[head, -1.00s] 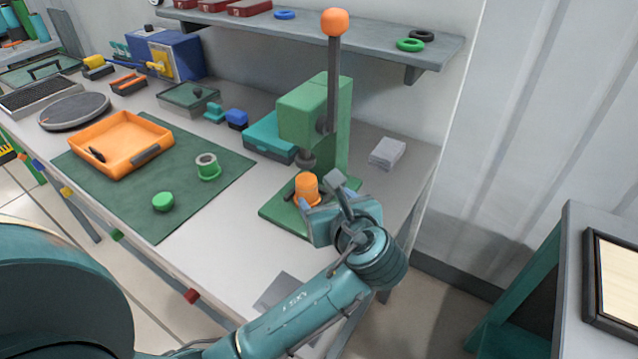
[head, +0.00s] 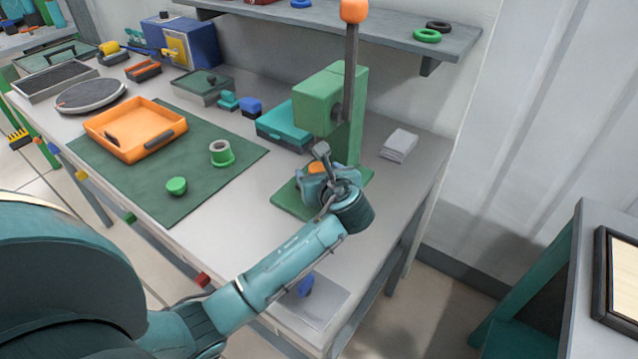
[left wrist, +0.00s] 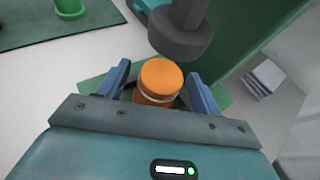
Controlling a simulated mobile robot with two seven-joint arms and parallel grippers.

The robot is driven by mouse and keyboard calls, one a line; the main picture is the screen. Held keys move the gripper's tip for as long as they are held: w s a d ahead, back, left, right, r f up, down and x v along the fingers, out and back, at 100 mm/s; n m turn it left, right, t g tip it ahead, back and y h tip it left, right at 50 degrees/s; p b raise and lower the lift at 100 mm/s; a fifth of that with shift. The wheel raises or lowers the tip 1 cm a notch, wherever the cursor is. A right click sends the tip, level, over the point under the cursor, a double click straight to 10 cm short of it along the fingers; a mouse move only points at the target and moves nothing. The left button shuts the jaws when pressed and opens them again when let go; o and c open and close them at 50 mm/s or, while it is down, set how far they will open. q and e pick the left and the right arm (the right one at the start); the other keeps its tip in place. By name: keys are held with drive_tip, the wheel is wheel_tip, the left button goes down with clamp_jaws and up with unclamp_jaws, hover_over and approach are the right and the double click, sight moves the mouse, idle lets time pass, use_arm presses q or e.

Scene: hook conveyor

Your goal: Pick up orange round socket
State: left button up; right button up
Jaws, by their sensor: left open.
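The orange round socket (left wrist: 160,82) stands upright on the green base of the press in the left wrist view, under the press's dark ram (left wrist: 182,30). A pale ring shows around its lower part. In the head view only a bit of the socket (head: 317,168) shows, mostly hidden by my left gripper (head: 322,180). The left gripper is open, with its two blue fingers (left wrist: 155,88) on either side of the socket. I cannot tell whether they touch it. The right gripper is not in view.
The green press (head: 325,100) with its orange-knobbed lever stands just behind the gripper. A green mat (head: 190,205) carries an orange tray (head: 110,128), a green-based grey ring part (head: 221,153) and a green knob (head: 176,186). White papers (head: 399,145) lie right of the press.

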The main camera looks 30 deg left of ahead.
use_arm(q)
drive_tip(key=shift+c, duration=0.5)
drive_tip(key=shift+r, duration=0.1)
drive_tip(key=c, duration=1.3)
